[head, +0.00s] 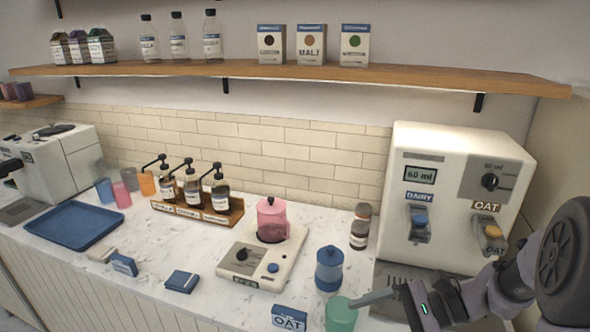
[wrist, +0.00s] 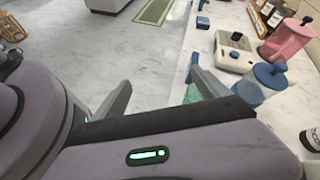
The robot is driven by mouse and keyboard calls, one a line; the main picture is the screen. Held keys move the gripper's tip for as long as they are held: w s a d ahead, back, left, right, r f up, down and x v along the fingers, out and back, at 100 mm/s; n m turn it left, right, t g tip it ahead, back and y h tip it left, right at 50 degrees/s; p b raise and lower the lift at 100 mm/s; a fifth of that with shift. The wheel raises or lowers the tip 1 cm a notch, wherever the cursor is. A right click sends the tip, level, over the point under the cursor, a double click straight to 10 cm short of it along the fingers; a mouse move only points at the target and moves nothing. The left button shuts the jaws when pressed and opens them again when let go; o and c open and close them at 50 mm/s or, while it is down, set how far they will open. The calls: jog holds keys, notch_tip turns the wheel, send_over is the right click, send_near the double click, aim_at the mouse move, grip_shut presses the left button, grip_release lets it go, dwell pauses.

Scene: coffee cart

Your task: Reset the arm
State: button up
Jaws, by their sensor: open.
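My arm reaches in from the right in the head view. My gripper (head: 374,297) is at the counter's front edge, with a finger pointing left beside a green cup (head: 340,316). The green cup (wrist: 191,96) shows partly behind the right finger there. I cannot tell whether the finger touches it. Nothing is held.
A blue lidded jar (head: 329,270) stands close behind the green cup. The milk dispenser (head: 455,150) stands behind my arm. A pink pitcher (head: 271,217) sits on a white appliance (head: 236,268). A blue tray (head: 75,228) lies left. An OAT box (head: 289,319) is in front.

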jog(key=s+a+r+n+t+h, duration=0.2)
jog(key=s+r+n+h, duration=0.2)
jog(key=s+n+h, duration=0.1)
jog(key=s+a+r+n+t+h, duration=0.1)
jog(key=s+r+n+t+h, duration=0.1)
jog(key=s+r+n+h, duration=0.3)
jog(key=s+n, duration=0.1)
jog(key=s, duration=0.2)
jog(key=shift+s+a+t, duration=0.3)
jog(key=shift+a+t, duration=0.1)
